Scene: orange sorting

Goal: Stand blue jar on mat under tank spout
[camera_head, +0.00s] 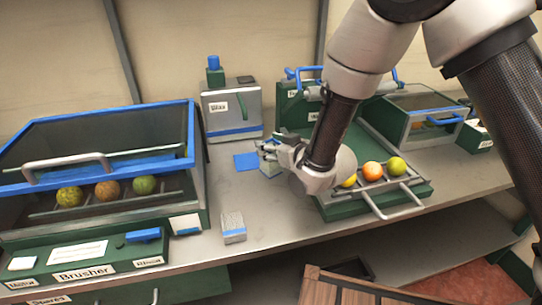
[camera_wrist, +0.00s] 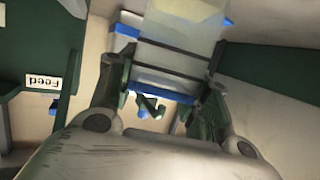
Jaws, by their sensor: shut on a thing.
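My gripper (camera_head: 268,152) is shut on the blue jar (camera_head: 269,172), a small pale container with blue banding. In the wrist view the jar (camera_wrist: 172,62) sits between the two fingers of my gripper (camera_wrist: 165,80). The blue mat (camera_head: 245,162) lies flat on the counter, just left of the jar in the head view. I cannot tell whether the jar touches the mat or counter. The grey tank (camera_head: 232,104), labelled "Wax", stands behind the mat, with a green and blue cap on top.
The brusher (camera_head: 105,150), with oranges inside, fills the left. The green feed machine (camera_head: 372,212), with fruit on its rack, is close to my arm on the right.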

